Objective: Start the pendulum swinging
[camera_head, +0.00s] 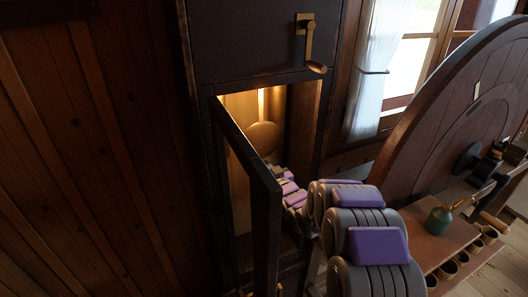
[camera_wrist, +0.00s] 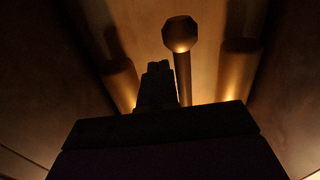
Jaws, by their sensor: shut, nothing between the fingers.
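The pendulum's round brass bob (camera_head: 264,138) hangs inside a tall dark clock case (camera_head: 250,50), lit from within. My arm reaches through the open case front, below and right of the bob in the head view. The fingertips are hidden there. In the wrist view my gripper (camera_wrist: 158,72) is a dark, shut shape with nothing held. Just right of it is a rod with a faceted brass end (camera_wrist: 180,33), apparently the pendulum; I cannot tell whether they touch.
The case door (camera_head: 262,190) stands open on the left of my arm. Two brass cylinders, left (camera_wrist: 121,85) and right (camera_wrist: 240,75), flank the gripper inside the case. A crank (camera_head: 311,45) is on the upper front. A large wooden wheel (camera_head: 430,120) and bench stand right.

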